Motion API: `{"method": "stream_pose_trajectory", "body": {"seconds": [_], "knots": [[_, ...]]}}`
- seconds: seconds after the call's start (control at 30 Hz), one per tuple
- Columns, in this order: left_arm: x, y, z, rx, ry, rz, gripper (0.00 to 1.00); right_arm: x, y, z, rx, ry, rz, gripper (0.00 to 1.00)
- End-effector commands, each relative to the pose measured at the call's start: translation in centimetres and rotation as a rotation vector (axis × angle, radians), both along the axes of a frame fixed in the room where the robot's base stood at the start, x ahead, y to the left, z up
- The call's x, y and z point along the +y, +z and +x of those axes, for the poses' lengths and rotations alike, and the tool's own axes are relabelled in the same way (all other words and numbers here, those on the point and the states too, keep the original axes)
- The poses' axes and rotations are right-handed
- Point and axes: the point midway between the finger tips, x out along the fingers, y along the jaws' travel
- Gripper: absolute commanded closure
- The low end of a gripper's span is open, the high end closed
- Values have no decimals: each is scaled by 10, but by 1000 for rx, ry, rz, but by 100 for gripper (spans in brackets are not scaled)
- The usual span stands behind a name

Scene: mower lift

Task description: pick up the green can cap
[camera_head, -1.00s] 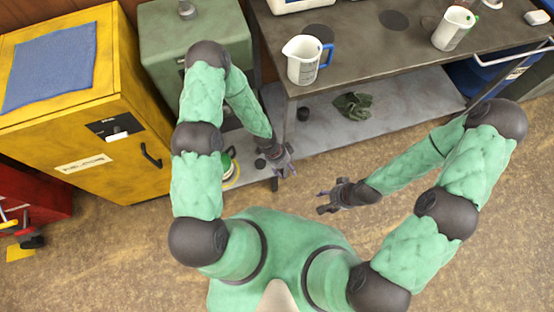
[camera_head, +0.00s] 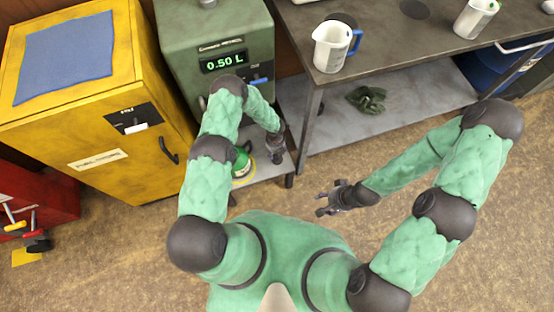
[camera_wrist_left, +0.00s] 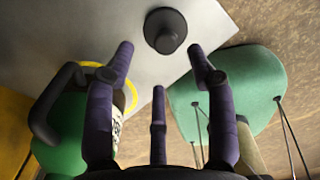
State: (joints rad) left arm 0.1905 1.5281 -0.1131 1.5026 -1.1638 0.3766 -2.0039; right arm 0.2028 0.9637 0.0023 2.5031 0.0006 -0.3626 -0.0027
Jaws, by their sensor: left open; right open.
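The cap, a dark round piece with a raised knob (camera_wrist_left: 166,31), lies on a light grey surface in the left wrist view. It appears just beyond my left gripper (camera_wrist_left: 160,58), whose purple-grey fingers are spread and empty. The green can (camera_wrist_left: 62,130), with a dark handle and a yellow ring, stands to the left, partly hidden by a finger. In the head view the green can (camera_head: 241,166) is partly behind my left arm. My left gripper (camera_head: 277,144) is above the grey shelf, close to the cap (camera_head: 278,158). My right gripper (camera_head: 328,200) is open and empty over the floor.
A green dispenser (camera_head: 215,35) reading 0.50 L stands behind my left arm. A yellow cabinet (camera_head: 90,120) is at left. The workbench (camera_head: 390,45) holds a measuring jug (camera_head: 332,48); a dark cloth (camera_head: 366,99) lies on its lower shelf. The floor around my right gripper is clear.

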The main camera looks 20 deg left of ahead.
Motion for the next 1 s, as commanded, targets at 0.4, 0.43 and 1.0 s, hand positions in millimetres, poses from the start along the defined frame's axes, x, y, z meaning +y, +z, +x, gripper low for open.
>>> {"method": "stream_pose_trajectory", "body": {"seconds": [0.4,0.43,1.0], "knots": [[-8,-43,1,0,1,-1,45,0,-23,0,1,0,0,44],[-9,-46,1,1,2,-1,45,0,-25,0,1,0,0,44],[-8,-60,2,-1,3,-1,81,0,-30,0,0,0,0,44]]}}
